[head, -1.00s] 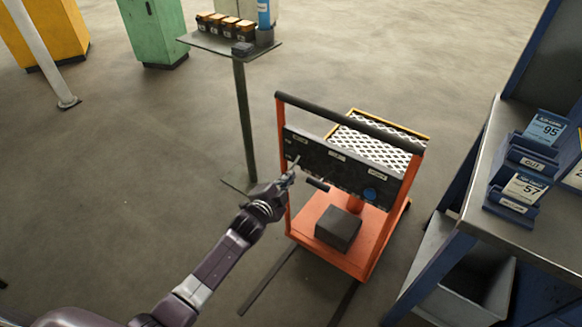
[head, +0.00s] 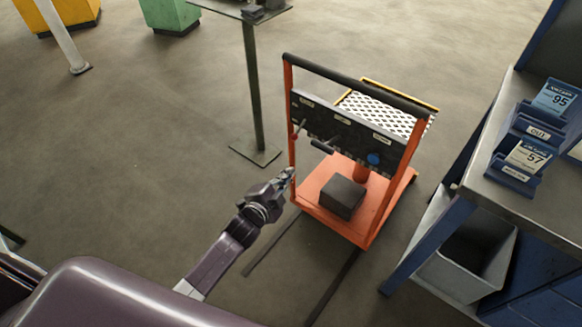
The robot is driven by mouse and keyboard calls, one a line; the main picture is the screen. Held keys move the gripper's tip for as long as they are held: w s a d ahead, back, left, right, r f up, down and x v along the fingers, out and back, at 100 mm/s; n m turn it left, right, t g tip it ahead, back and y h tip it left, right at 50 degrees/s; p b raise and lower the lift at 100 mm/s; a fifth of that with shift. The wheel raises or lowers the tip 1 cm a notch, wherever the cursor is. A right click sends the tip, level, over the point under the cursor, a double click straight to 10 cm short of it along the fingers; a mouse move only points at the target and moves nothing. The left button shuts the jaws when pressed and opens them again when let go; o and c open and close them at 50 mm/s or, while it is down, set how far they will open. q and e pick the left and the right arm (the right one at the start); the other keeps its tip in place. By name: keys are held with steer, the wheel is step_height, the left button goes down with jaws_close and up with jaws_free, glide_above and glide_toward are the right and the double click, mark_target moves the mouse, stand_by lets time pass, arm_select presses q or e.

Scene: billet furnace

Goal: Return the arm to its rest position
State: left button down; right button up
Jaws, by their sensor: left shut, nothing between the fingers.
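My left gripper (head: 288,175) is shut and empty, at the end of my arm coming up from the lower left. It hangs just in front of the left post of the orange cart (head: 330,192), below the cart's dark control panel (head: 348,135). I cannot tell how wide the gap to the post is. The panel carries a lever with a red knob (head: 296,134) at its left, a black handle (head: 322,146) in the middle and a blue knob (head: 374,159) at its right. My right gripper is out of view.
A dark block (head: 342,196) sits on the cart's base, with a white mesh platform (head: 380,112) behind. At right stands a metal bench (head: 487,190) with blue card holders and a grey bin (head: 463,262) below. A pedestal table (head: 251,85) stands behind left.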

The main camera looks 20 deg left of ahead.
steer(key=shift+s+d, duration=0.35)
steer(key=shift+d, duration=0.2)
